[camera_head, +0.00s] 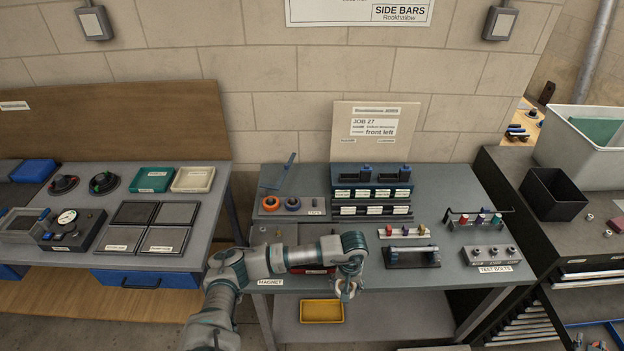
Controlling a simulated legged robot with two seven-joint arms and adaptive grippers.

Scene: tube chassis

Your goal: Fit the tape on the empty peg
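A grey tape holder (315,211) with a small label stands at the left back of the middle bench. An orange tape roll (270,204) and a blue tape roll (292,204) sit on it side by side. The spot to their right, above the label, looks bare; a peg there is too small to make out.
A blue tool (286,172) leans behind the tape holder. A dark rack (372,189) stands to its right. A handled fixture (411,256) and a bolt block (491,255) stand at the front right. My arm hides part of the bench's front left.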

